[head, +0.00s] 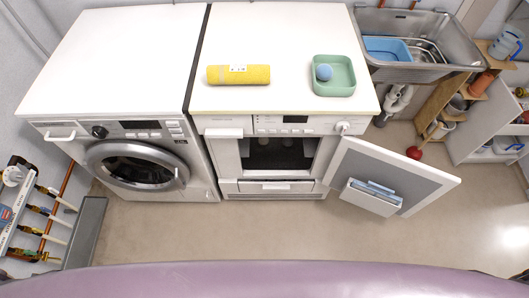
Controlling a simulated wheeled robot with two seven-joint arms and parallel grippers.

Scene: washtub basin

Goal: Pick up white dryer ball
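No white ball can be made out in the head view. The only ball on the machine tops is a blue-grey one (323,72), which lies inside a square green tray (343,84). The tray rests on the white top of the right machine (283,35), near its front right corner. Neither of my grippers is in view.
A yellow roll (238,75) lies left of the tray. The right machine's door (405,165) stands open into the floor space. A closed washing machine (137,165) stands left. A metal sink (428,45) with a blue basin (386,49) is at right.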

